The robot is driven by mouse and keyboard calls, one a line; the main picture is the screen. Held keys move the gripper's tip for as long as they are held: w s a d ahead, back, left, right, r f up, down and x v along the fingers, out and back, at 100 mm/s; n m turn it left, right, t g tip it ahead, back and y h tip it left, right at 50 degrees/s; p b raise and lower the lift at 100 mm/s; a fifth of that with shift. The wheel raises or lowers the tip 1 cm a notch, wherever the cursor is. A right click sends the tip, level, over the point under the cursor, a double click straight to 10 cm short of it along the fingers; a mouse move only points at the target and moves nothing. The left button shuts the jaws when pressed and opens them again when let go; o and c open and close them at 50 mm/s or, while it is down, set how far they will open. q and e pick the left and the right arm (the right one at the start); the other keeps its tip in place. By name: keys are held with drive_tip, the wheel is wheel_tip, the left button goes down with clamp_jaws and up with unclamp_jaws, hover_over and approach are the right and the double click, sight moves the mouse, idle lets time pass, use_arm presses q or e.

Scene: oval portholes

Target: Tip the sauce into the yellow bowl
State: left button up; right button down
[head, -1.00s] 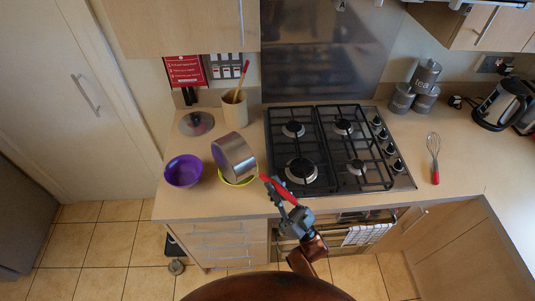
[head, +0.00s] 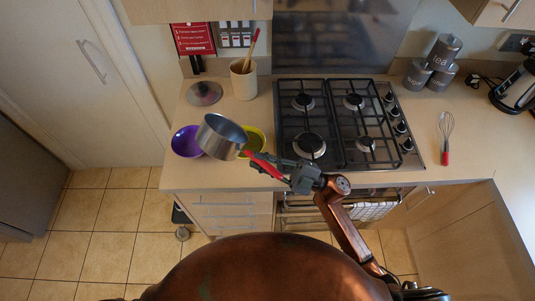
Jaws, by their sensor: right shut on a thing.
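A steel saucepan (head: 219,140) with a red handle (head: 262,165) is held above the counter, nearly upright with a slight tilt. My right gripper (head: 280,166) is shut on the red handle. The yellow bowl (head: 260,137) stands on the counter behind and to the right of the pan, which partly hides it. The purple bowl (head: 183,142) stands to the left, partly behind the pan. I cannot make out any sauce in the pan or in the yellow bowl. My left gripper is not in view.
A gas hob (head: 345,125) lies right of the yellow bowl. A utensil crock (head: 243,82) and a pan lid (head: 204,93) are behind the bowls. A whisk (head: 445,140), grey canisters (head: 441,60) and a kettle (head: 515,90) are at the right.

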drive_tip(key=n+p, duration=0.1)
drive_tip(key=s+a+n+g+h+p, duration=0.1)
drive_tip(key=n, duration=0.1)
drive_tip(key=shift+r+h+p, duration=0.2)
drive_tip(key=shift+h+p, duration=0.1)
drive_tip(key=n+h+p, duration=0.1)
drive_tip(key=p, duration=0.2)
drive_tip(key=r+n+g+h+p, duration=0.1)
drive_tip(key=p, duration=0.2)
drive_tip(key=a+r+n+h+p, duration=0.1)
drive_tip(key=n+h+p, duration=0.1)
drive_tip(key=p, duration=0.2)
drive_tip(key=shift+s, duration=0.25)
